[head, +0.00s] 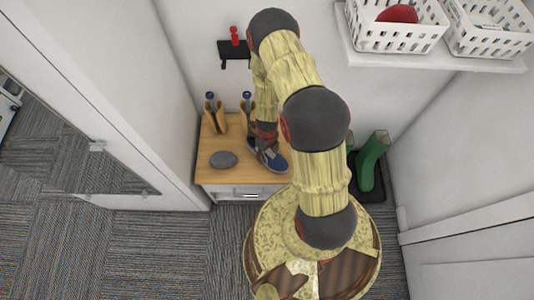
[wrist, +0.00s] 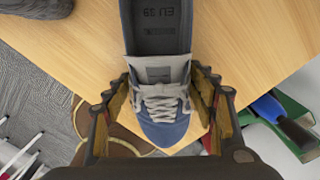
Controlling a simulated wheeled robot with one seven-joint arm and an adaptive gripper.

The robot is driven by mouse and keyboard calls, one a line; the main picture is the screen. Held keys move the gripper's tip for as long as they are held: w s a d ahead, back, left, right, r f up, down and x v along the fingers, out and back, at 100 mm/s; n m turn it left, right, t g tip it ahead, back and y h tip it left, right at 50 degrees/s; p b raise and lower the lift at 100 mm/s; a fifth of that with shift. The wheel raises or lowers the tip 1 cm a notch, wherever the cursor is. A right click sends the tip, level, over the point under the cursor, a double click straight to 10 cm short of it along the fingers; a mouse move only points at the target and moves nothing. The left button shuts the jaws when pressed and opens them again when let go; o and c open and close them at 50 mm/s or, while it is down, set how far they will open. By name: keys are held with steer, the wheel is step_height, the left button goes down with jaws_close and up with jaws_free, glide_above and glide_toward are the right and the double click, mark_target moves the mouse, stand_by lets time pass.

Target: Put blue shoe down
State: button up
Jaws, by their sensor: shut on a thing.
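The blue shoe (head: 274,160), with grey laces and tongue, is at the front right part of the light wooden top of a small cabinet (head: 240,176). It fills the middle of the wrist view (wrist: 160,128), with its toe toward my gripper's base and its opening at the top. My gripper (wrist: 160,82) is shut on the shoe, one finger on each side of the laced part. In the head view my gripper (head: 263,140) is partly hidden by my arm. The shoe looks roughly level. I cannot tell whether its sole touches the wood.
A dark grey rounded object (head: 223,159) lies left of the shoe. Two wooden holders with blue-topped items (head: 212,112) stand at the back. White baskets (head: 395,32) sit on a shelf above. Bare wood lies between the holders and grey object.

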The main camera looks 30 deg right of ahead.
mark_target(268, 151)
steer(key=r+p, duration=0.1)
steer(key=r, duration=0.2)
steer(key=shift+s+r, duration=0.1)
steer(key=shift+s, duration=0.1)
steer(key=s+r, duration=0.2)
steer(key=r, duration=0.1)
steer(key=s+r+p, duration=0.1)
steer(key=s+r, duration=0.2)
steer(key=shift+d, duration=0.1)
steer(key=s+r, duration=0.3)
steer(key=s, duration=0.5)
steer(key=shift+s+r, duration=0.15)
steer(key=shift+s, duration=0.15)
steer(key=shift+s+d, duration=0.1)
